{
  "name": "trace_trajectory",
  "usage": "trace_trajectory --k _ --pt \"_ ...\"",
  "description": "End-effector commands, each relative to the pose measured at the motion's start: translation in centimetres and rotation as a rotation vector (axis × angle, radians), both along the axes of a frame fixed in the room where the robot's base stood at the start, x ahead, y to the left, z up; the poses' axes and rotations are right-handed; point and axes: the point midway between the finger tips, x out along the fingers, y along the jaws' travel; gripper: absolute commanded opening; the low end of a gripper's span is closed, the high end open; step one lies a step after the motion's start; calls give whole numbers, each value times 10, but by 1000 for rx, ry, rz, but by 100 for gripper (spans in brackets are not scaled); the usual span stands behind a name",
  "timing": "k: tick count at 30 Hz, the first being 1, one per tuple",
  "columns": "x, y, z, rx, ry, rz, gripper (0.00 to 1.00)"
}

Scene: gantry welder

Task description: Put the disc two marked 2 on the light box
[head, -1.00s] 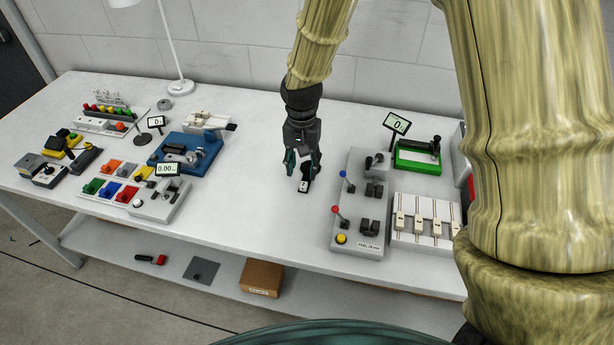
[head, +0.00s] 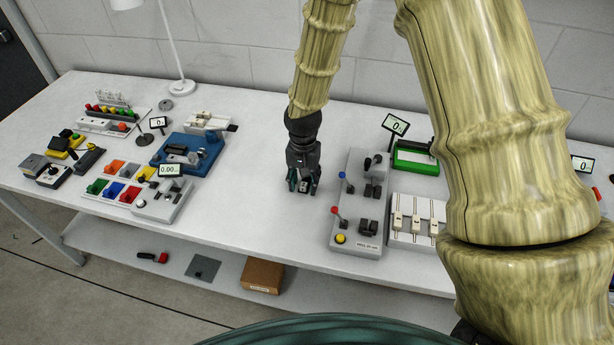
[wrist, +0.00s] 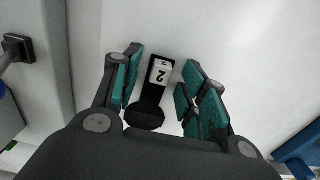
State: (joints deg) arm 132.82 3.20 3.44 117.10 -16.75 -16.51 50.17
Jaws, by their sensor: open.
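The piece marked 2 (wrist: 152,95) is a black part with a rounded dark end and a white label reading 2. It sits on the bare white tabletop, and its label (head: 303,187) shows small in the head view. My gripper (wrist: 160,92) is open and points down, with one teal-padded finger on each side of the piece. Gaps show between the pads and the piece in the wrist view. In the head view my gripper (head: 303,186) is low over the middle of the table. I cannot pick out the light box for certain.
A grey panel with levers (head: 346,238) stands just right of my gripper. A blue device (head: 187,153) and a grey meter box (head: 160,205) stand to the left. A green-framed device (head: 417,160) is at the back right. The table around the piece is clear.

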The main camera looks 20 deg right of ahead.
Motion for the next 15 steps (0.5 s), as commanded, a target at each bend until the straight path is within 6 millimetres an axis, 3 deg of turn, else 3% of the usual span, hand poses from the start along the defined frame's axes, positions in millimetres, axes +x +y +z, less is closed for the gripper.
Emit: trace_trajectory --k 7,13,15 --pt "0 0 -1 0 0 0 41" --pt "0 0 0 0 0 0 5" --pt "0 0 0 0 0 0 3"
